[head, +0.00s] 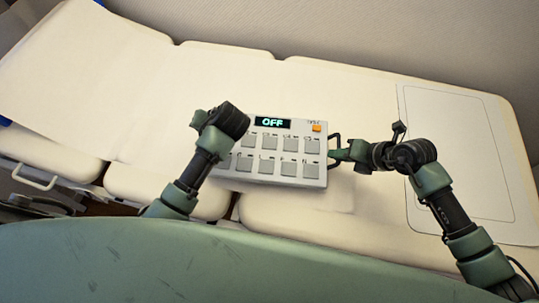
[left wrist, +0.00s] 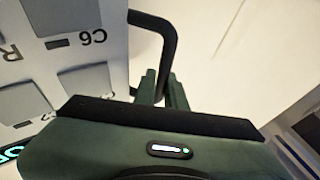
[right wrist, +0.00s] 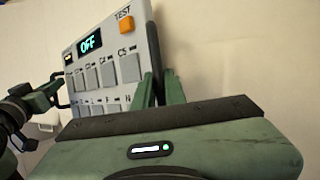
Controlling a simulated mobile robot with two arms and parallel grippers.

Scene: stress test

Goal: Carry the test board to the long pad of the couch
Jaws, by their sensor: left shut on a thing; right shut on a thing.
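The test board (head: 272,175) is a grey box with square keys, an orange TEST button and a lit display reading OFF. It is over the middle of the couch, near the seam beside the long pad (head: 375,235); I cannot tell whether it touches the surface. My right gripper (head: 337,155) is shut on the board's right handle, and its fingers show in the right wrist view (right wrist: 158,90). My left gripper (left wrist: 165,88) is shut on the black handle at the other end; in the head view my left wrist hides it.
A pale sheet with a dark rectangular outline (head: 460,150) lies on the right end of the long pad. Cream pads and a paper cover (head: 100,80) fill the left. A wall (head: 350,30) runs behind the couch. A light rail handle (head: 35,178) is at the left front.

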